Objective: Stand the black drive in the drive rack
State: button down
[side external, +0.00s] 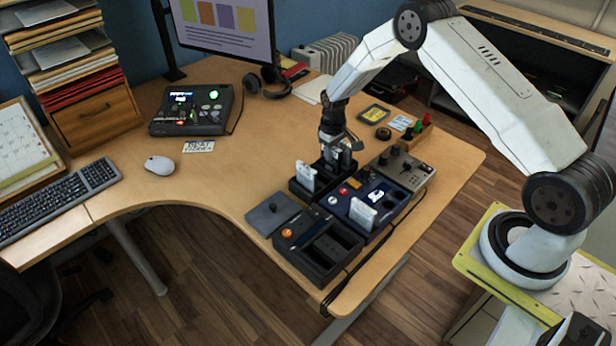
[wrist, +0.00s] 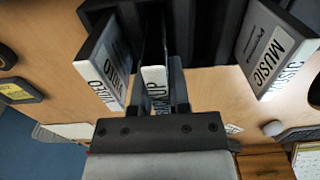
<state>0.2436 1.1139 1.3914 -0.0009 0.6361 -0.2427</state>
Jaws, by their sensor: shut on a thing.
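My gripper (side external: 341,156) is over the dark drive rack (side external: 300,192), and in the wrist view its fingers (wrist: 160,100) are closed on the black drive (wrist: 154,40). The drive's white label strip (wrist: 155,80) reads partly "BACKUP". The drive stands on edge between two labelled drives, and its far end meets the dark rack (wrist: 215,35). I cannot tell how deep it sits, since the fingers and shadow hide its lower part.
A drive labelled "VIDEO" (wrist: 103,65) is close to the left of the held drive; one labelled "MUSIC" (wrist: 275,55) is farther right. A blue panel (side external: 335,200), a black slotted box (side external: 310,262) and a grey control box (side external: 403,168) crowd the rack.

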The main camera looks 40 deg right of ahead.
jog(key=shift+f, duration=0.6)
jog(key=c, duration=0.5)
grip_release()
jog(key=shift+r, duration=0.2)
jog(key=shift+r, duration=2.75)
jog(key=shift+r, duration=0.15)
jog(key=shift+r, duration=2.4)
